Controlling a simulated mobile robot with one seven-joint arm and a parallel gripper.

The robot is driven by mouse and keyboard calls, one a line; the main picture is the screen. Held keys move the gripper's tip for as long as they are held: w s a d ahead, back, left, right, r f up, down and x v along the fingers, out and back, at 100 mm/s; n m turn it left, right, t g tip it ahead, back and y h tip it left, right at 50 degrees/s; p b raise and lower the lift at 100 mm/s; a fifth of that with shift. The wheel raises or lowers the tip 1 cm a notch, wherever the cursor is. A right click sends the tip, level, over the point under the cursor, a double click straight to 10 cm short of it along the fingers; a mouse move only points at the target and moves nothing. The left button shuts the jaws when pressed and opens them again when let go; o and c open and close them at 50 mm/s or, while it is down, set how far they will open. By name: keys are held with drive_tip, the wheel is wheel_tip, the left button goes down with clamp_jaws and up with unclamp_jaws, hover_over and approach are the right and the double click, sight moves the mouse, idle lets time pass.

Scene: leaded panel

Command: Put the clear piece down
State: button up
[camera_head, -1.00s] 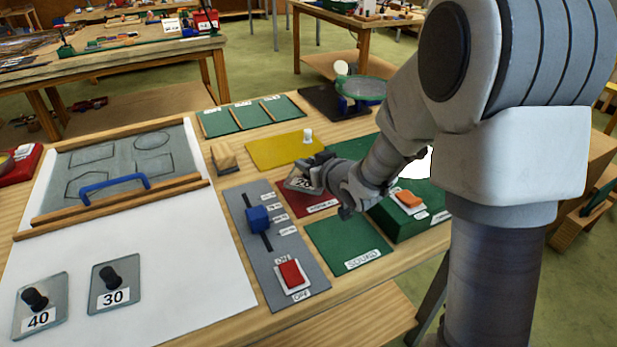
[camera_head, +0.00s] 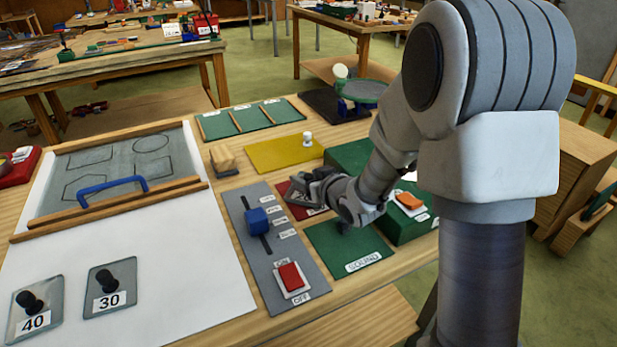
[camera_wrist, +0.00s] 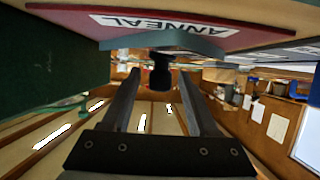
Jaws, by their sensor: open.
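The clear piece (camera_wrist: 205,46) shows in the wrist view as a blue-grey plate with a black knob (camera_wrist: 160,72). It lies against the red ANNEAL mat (camera_wrist: 75,16), which appears upside down there. My gripper (camera_wrist: 157,78) is open, with one finger on each side of the knob and a visible gap to both. In the head view my gripper (camera_head: 318,183) is low over the red mat (camera_head: 298,206) and covers most of it. The piece is hidden or too unclear to make out there.
A green SOUND mat (camera_head: 345,245) lies in front of the red mat, beside a green box (camera_head: 408,222) with an orange switch. A grey panel (camera_head: 270,235) with a blue slider is at left. Pieces marked 40 (camera_head: 50,298) and 30 (camera_head: 122,272) stand on white paper.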

drive_tip(key=shift+r, duration=0.1)
drive_tip(key=shift+r+p, duration=0.2)
drive_tip(key=shift+p, duration=0.15)
drive_tip(key=v, duration=0.9)
drive_tip(key=shift+s+d, duration=0.1)
drive_tip(key=shift+s, duration=0.15)
drive_tip(key=shift+b+v, duration=0.6)
drive_tip(key=shift+v, duration=0.45)
drive_tip(key=shift+s+d+r+h, duration=0.1)
drive_tip(key=shift+d+r+h, duration=0.2)
drive_tip(key=s+d+r+m+g+h, duration=0.2)
drive_tip(key=s+d+r+h, duration=0.15)
drive_tip(key=s, duration=0.25)
drive_tip(key=s+d+r+m+g+h, duration=0.2)
drive_tip(key=s+d+h, duration=0.15)
drive_tip(key=s, duration=0.25)
drive_tip(key=s+a+g+y, duration=0.1)
drive_tip(key=s+g+y, duration=0.1)
drive_tip(key=s, duration=0.8)
drive_tip(key=shift+a+r+m+g, duration=0.3)
drive_tip(key=shift+a+r+g, duration=0.05)
drive_tip(key=shift+g, duration=0.15)
